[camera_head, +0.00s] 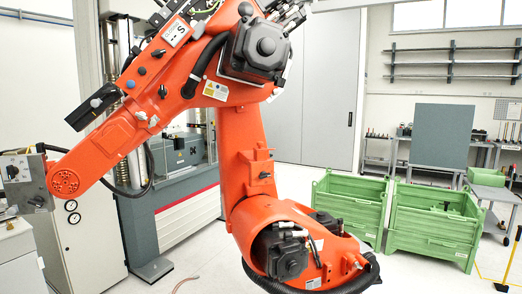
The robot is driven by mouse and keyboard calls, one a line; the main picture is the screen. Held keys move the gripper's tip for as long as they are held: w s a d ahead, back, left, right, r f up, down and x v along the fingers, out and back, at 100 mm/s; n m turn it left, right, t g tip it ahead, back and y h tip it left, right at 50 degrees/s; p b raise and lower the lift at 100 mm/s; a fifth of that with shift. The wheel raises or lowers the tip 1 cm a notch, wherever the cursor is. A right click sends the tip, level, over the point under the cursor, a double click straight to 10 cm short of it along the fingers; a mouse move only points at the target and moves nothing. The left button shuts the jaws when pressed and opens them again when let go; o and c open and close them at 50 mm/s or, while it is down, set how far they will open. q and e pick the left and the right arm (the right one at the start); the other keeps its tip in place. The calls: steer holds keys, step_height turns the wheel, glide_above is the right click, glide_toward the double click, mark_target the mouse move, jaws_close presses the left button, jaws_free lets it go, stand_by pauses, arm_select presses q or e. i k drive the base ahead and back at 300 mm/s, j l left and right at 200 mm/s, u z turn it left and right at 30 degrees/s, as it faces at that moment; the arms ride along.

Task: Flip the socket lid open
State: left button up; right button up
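I cannot make out a socket or a socket lid anywhere in the head view. Neither of my grippers is in view, and no part of my arms shows for certain. A large orange industrial arm (258,150) fills the left and middle of the view and hides part of what stands behind it. A grey block with dark knobs (24,178) is at the arm's left end. A dark box-shaped part (93,107) is fixed along its upper left link. I cannot tell what that part is.
A grey testing machine with a red stripe (178,207) stands behind the orange arm. Two green crates (345,203) (435,225) stand on the floor at right. A grey panel (443,135) and workbench are behind them. Pale floor lies open at the lower right.

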mark_target(259, 145)
steer(key=z, duration=0.35)
steer(key=i+j+z, duration=0.75)
steer(key=j+z, duration=0.25)
steer(key=i+j, duration=0.15)
steer(key=j, duration=0.15)
steer(key=i+j, duration=0.1)
steer(key=j, duration=0.2)
steer(key=i+j, duration=0.15)
steer(key=j, duration=0.2)
steer(key=i+j+z, duration=0.1)
steer(key=j, duration=0.2)
